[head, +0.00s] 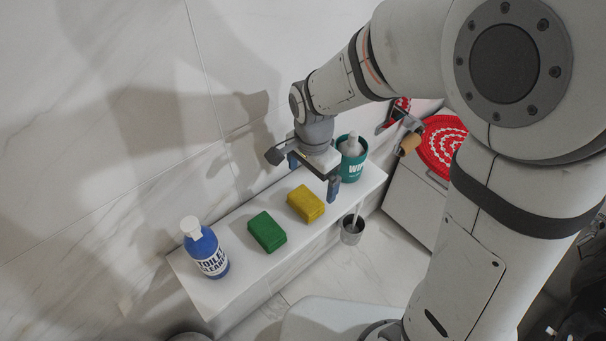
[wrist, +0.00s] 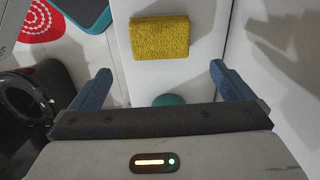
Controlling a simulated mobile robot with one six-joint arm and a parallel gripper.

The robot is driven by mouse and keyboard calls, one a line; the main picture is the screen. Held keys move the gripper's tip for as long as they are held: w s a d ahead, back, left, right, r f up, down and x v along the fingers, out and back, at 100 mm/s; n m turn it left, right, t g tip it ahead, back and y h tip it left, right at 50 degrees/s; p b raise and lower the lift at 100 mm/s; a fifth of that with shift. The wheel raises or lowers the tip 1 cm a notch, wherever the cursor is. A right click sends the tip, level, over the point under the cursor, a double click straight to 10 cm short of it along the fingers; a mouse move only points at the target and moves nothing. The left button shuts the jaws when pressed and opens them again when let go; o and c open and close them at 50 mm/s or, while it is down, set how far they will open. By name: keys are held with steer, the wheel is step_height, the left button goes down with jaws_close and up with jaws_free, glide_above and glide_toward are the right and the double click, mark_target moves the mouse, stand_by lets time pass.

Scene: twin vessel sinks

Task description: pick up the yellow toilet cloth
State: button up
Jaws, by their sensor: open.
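The yellow toilet cloth (head: 306,203) is a thick block lying flat on the white shelf (head: 230,290), between a green cloth (head: 267,231) and a teal wipes tub (head: 351,158). In the wrist view the yellow cloth (wrist: 160,37) lies beyond the fingertips, roughly centred between them, with a rough surface. My gripper (head: 313,174) is open and empty, above the shelf near the tub and apart from the cloth. Its two blue fingers also show in the wrist view (wrist: 160,73). A rounded teal thing (wrist: 168,99) shows partly between them, its lower part hidden by the gripper body.
A blue toilet cleaner bottle (head: 205,248) stands at the shelf's left end. The marble wall (head: 120,190) runs behind the shelf. A metal cup (head: 353,229) with a brush is in front. A paper roll holder (head: 410,143) and red patterned mat (head: 440,143) are at the right.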

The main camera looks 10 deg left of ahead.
mark_target(305, 199)
steer(key=f, duration=0.5)
steer(key=s+a+f+p, duration=0.1)
steer(key=f, duration=0.2)
steer(key=shift+f, duration=0.15)
steer(key=shift+c, duration=0.2)
steer(key=c, duration=1)
step_height(305, 199, up, 10)
steer(key=shift+r+b, duration=0.1)
steer(key=shift+b, duration=0.25)
